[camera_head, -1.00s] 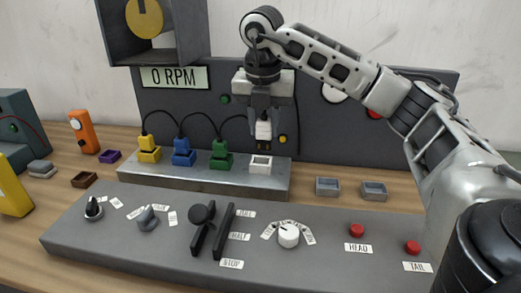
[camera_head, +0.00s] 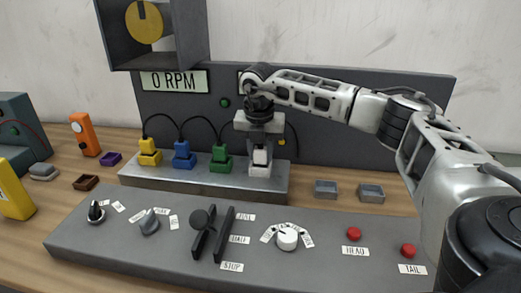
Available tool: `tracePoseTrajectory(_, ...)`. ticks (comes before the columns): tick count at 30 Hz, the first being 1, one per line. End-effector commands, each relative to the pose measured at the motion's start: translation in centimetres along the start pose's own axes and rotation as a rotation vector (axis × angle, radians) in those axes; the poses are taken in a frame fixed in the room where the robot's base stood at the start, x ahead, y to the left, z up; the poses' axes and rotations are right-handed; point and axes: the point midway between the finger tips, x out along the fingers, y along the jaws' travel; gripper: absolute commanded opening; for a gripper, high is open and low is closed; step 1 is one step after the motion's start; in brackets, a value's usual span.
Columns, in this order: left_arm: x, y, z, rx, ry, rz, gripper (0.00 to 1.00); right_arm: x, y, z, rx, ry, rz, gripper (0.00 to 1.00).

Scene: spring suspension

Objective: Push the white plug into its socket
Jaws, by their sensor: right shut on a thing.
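My right gripper (camera_head: 261,150) points straight down at the right end of the grey metal block and is shut on the white plug (camera_head: 261,156). The plug is mostly hidden between the fingers. It is directly over the white socket (camera_head: 259,170), at or just inside its top; I cannot tell how deep it sits. Yellow (camera_head: 149,148), blue (camera_head: 183,150) and green (camera_head: 220,153) plugs stand in matching sockets to the left, with black cables. My left gripper is not in view.
A grey control panel (camera_head: 120,240) with knobs, a lever and red buttons lies in front. Two small grey trays (camera_head: 326,189) stand right of the block. A dark back panel (camera_head: 330,120) rises close behind my gripper. An orange device (camera_head: 85,135) stands at the left.

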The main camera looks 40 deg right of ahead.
Motion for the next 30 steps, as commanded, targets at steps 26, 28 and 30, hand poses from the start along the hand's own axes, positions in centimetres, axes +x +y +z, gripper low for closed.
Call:
tracePoseTrajectory(26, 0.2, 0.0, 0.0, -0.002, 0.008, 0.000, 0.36, -5.4, 0.1, 0.0, -0.001, -0.002, 0.006, 0.52)
tracePoseTrajectory(28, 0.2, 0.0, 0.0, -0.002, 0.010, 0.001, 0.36, -6.9, 0.2, 0.0, -0.001, -0.003, 0.006, 0.52)
tracePoseTrajectory(30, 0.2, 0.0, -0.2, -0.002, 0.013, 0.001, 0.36, -8.4, 0.2, 0.0, -0.001, -0.002, 0.005, 0.52)
